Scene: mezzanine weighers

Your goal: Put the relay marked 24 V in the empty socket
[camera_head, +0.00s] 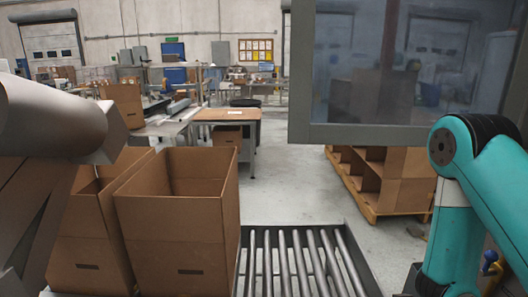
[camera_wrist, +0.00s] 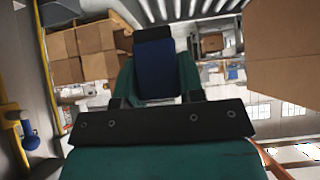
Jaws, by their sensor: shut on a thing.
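In the wrist view, my gripper (camera_wrist: 156,78) is shut on a dark blue block (camera_wrist: 155,70) with a black end. The block stands out between the teal fingers. No marking can be read on it, so I cannot tell whether it is the 24 V relay. My gripper is not in the head view; part of my teal arm shows at the right there. No socket can be made out in either view.
In the head view, open cardboard boxes (camera_head: 180,225) stand at the left beside a roller conveyor (camera_head: 300,265). A large grey-framed panel (camera_head: 385,130) hangs at upper right. Behind it is a pallet (camera_head: 385,205) with cardboard bins. A wooden-topped table (camera_head: 226,115) stands farther back, with clear floor between.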

